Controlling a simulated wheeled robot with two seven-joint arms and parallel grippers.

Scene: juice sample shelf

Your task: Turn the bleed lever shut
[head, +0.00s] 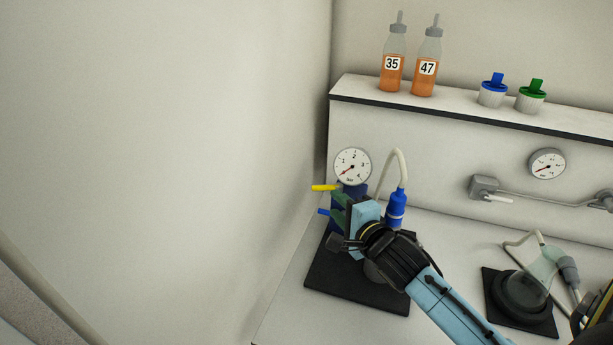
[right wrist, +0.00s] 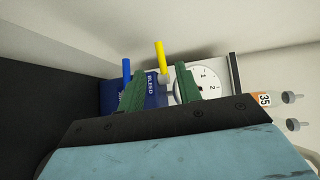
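A dark blue pump block (right wrist: 153,96) carries the word BLEED. A yellow lever (right wrist: 160,58) stands out from a grey hub beside that word, and a blue lever (right wrist: 126,72) stands out farther left. In the head view the yellow lever (head: 323,188) points left, above the blue lever (head: 323,212). My right gripper (head: 337,208) is at the block; its green fingers are apart. In the right wrist view the right gripper (right wrist: 160,84) has the yellow lever's hub between its fingers, with no clear contact.
A round gauge (head: 352,166) tops the block, and a white hose (head: 399,158) leads to a blue fitting (head: 396,208). A black base (head: 340,288) lies below. Bottles (head: 391,74) (head: 427,68) and caps stand on the shelf (head: 450,108). A glass flask (head: 540,262) is at right.

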